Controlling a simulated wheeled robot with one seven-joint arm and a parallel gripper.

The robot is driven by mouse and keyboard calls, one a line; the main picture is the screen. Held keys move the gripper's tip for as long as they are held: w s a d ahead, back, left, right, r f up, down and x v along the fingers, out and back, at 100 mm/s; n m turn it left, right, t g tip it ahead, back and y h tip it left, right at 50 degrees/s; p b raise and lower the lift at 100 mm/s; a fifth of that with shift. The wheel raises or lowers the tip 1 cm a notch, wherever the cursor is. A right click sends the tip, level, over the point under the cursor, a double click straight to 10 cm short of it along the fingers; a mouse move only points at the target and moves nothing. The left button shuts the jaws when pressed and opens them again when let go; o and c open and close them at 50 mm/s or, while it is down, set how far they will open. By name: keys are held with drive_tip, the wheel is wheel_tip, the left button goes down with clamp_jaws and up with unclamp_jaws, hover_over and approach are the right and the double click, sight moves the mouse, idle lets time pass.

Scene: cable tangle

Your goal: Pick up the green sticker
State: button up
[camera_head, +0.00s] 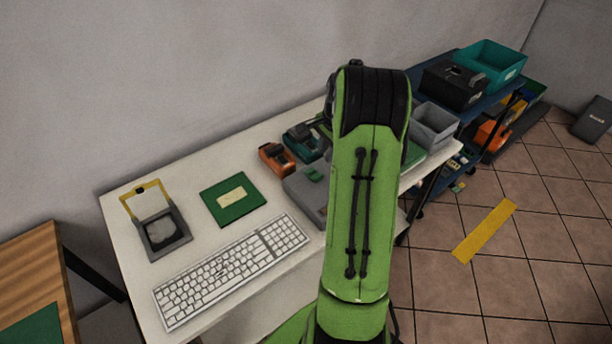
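A flat dark green square (222,208) with a cream label on it lies on the white table, behind the keyboard. A small green patch (314,174) shows on top of a grey box (303,190) just left of my arm. I cannot tell for sure which of these is the green sticker. My green and black arm rises in the middle of the view and covers part of the table behind it. My gripper is not visible.
The white table (122,213) holds a white keyboard (235,270), a grey case with an open yellow-framed lid (166,234), and orange (276,158) and teal (302,143) devices. Grey (434,123), black (455,84) and teal bins (490,63) stand right. A yellow strip (484,231) marks the tiled floor.

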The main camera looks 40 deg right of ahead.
hover_over(319, 176)
drive_tip(key=s, duration=0.1)
drive_tip(key=f, duration=0.6)
drive_tip(key=shift+s+a+f+b, duration=0.15)
drive_tip(key=shift+s+b, duration=0.05)
drive_tip(key=shift+b, duration=0.15)
drive_tip(key=f, duration=0.3)
drive_tip(key=w+f, duration=0.1)
drive_tip(key=f, duration=0.1)
drive_tip(key=shift+d+f+b, duration=0.2)
drive_tip(key=shift+f+b, duration=0.1)
drive_tip(key=shift+f, duration=0.05)
drive_tip(key=shift+r, duration=0.1)
clamp_jaws()
